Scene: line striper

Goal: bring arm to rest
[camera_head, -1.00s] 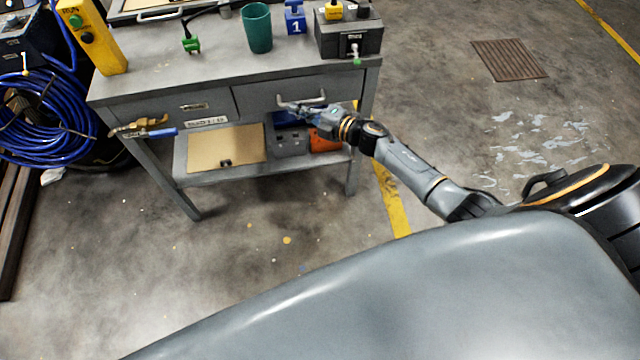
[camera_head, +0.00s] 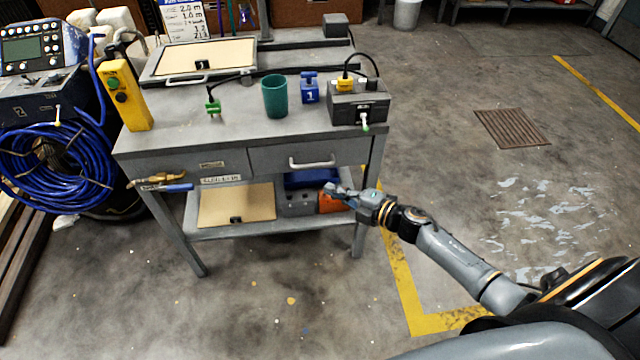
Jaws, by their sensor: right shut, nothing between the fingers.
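My right arm reaches in from the right side of the picture. My right gripper (camera_head: 334,190) is shut and empty. It hangs in front of the workbench, below the white handle (camera_head: 311,162) of the right drawer and apart from it. It overlaps the view of an orange object (camera_head: 331,203) on the lower shelf; I cannot tell the gap between them. The right drawer (camera_head: 280,157) looks closed. My left gripper is out of view.
The grey workbench (camera_head: 190,123) carries a green cup (camera_head: 275,97), a blue block marked 1 (camera_head: 310,90), a grey box (camera_head: 358,104) and a yellow control box (camera_head: 125,96). Coiled blue cable (camera_head: 50,165) hangs left. The floor right of the bench is clear around a grate (camera_head: 512,128).

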